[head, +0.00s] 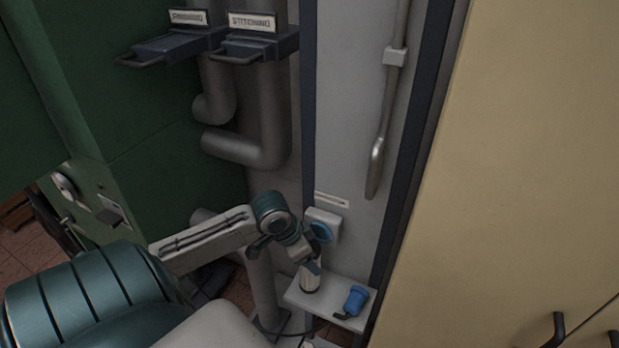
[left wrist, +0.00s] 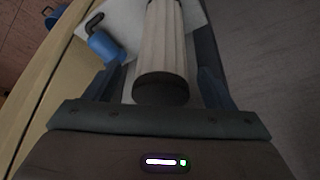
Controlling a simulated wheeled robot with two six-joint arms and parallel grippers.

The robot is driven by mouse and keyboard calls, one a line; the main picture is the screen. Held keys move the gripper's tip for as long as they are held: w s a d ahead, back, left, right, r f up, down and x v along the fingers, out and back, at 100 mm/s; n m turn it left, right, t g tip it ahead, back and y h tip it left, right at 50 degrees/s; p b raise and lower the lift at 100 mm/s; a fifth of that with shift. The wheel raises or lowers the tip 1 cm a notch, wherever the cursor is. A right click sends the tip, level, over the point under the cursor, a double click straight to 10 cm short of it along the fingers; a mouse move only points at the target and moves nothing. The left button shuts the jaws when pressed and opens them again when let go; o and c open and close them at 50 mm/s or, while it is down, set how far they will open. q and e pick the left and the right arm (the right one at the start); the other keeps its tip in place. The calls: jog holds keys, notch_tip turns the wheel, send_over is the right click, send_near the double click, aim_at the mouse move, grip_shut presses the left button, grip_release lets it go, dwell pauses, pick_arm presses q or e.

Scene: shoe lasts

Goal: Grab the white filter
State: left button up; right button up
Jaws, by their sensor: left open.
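The white filter (head: 310,280), a pale ribbed cylinder with a dark end cap, stands on a small white shelf (head: 296,296). In the left wrist view the filter (left wrist: 163,45) lies between the two fingers of my left gripper (left wrist: 160,80), its dark cap toward the palm. Gaps show between the filter and both fingers. In the head view my left gripper (head: 309,266) is at the filter's upper end and hides part of it. The left gripper is open. My right gripper is not in view.
A blue part with a dark bent spout (head: 355,301) sits on the shelf right of the filter; it also shows in the left wrist view (left wrist: 106,46). A white housing with a blue ring (head: 323,228) is just above. A tan cabinet (head: 510,150) stands at right, grey pipes (head: 265,130) behind.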

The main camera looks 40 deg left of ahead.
aim_at(310, 284)
pick_arm(q)
jog(key=shift+p+x, duration=0.35)
jog(key=shift+x, duration=1.3)
jog(key=shift+f, duration=0.1)
jog(key=shift+a, duration=0.1)
jog(key=c, duration=1.3)
jog(key=shift+o, duration=0.2)
